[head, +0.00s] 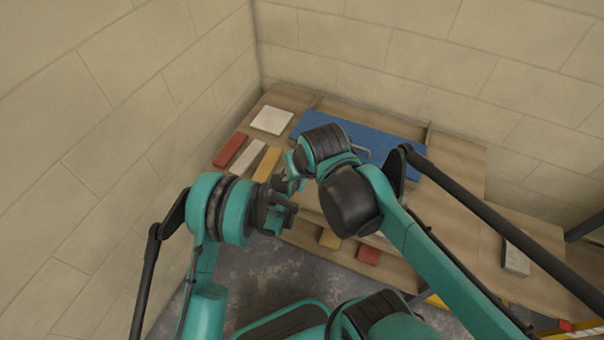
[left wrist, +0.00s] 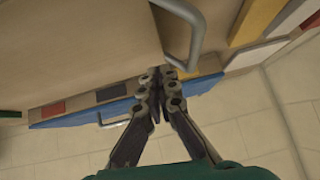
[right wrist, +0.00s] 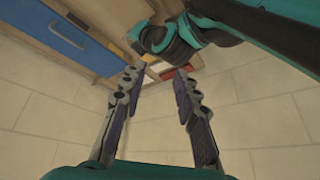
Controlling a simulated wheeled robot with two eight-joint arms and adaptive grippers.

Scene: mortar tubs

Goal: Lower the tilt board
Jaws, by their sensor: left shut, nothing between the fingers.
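A blue board (head: 400,150) with a grey bar handle (head: 362,152) lies toward the back of the wooden bench, partly hidden by my right arm. The blue board also shows in the left wrist view (left wrist: 75,112) and in the right wrist view (right wrist: 75,40). A pale wooden panel (left wrist: 80,40) with a grey handle (left wrist: 195,40) is close in the left wrist view; I cannot tell which is the tilt board. My left gripper (left wrist: 163,72) is shut and empty near that handle; contact is unclear. My right gripper (right wrist: 157,78) is open and empty.
Red, white and yellow blocks (head: 230,150) line the bench's left side, near a pale square slab (head: 271,120). A grey block (head: 516,252) lies at the right. Block walls stand close at left and back. My two arms are close together over the bench front.

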